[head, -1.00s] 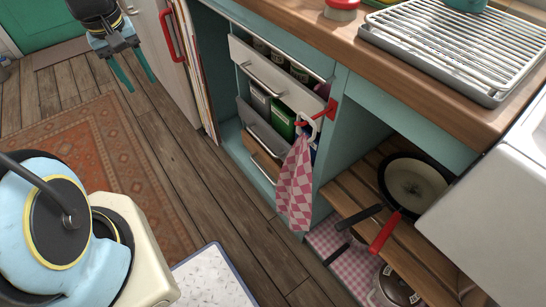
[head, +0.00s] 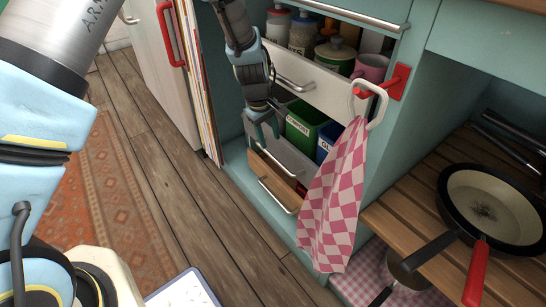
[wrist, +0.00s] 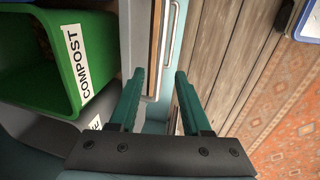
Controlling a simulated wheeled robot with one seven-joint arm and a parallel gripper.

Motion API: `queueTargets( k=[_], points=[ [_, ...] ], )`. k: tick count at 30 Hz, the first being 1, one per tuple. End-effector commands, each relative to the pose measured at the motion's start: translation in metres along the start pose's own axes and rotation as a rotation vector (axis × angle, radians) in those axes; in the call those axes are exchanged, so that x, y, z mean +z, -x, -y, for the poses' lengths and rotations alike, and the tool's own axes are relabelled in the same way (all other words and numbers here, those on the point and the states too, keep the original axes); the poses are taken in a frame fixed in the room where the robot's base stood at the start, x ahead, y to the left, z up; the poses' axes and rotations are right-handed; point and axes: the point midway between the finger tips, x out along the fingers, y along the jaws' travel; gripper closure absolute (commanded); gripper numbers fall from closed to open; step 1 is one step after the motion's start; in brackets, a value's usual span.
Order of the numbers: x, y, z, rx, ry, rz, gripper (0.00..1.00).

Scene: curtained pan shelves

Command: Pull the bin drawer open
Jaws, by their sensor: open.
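The bin drawer (head: 291,158) is the grey-fronted one below the white top drawer. A green compost bin (head: 303,128) and a blue bin (head: 326,143) show above its front. My gripper (head: 266,130) is at the left part of this drawer front, pointing down, and covers part of it. In the wrist view its two green fingers (wrist: 156,78) are apart with nothing visibly held between their tips. The green compost bin (wrist: 62,65) is to their left.
The white top drawer (head: 311,84) stands out above, holding jars and a pink mug. A wood-fronted drawer (head: 277,170) with a bar handle is below. A checked towel (head: 335,200) hangs at the right. A pan (head: 494,207) is on the slatted shelf. Wooden floor (head: 180,140) is clear at left.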

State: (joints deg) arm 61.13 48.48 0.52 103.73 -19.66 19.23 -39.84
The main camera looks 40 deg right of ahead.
Motion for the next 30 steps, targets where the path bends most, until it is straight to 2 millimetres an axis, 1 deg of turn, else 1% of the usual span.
queueTargets(
  k=[1, 6, 9, 12, 17, 25, 26, 30],
  points=[
    [0.000, -0.013, 0.002, -0.003, 0.000, 0.002, 0.52],
    [0.000, -0.045, 0.002, -0.003, 0.000, 0.001, 0.52],
    [0.000, -0.060, 0.002, -0.003, 0.000, 0.001, 0.52],
    [-0.001, -0.071, 0.001, -0.001, -0.001, 0.000, 0.52],
    [-0.001, -0.078, 0.001, 0.000, -0.001, 0.000, 0.52],
    [-0.001, -0.079, 0.001, 0.000, -0.001, 0.000, 0.52],
    [-0.001, -0.079, 0.001, 0.000, -0.001, 0.000, 0.54],
    [-0.001, -0.079, 0.001, -0.001, -0.001, 0.000, 0.70]
  ],
)
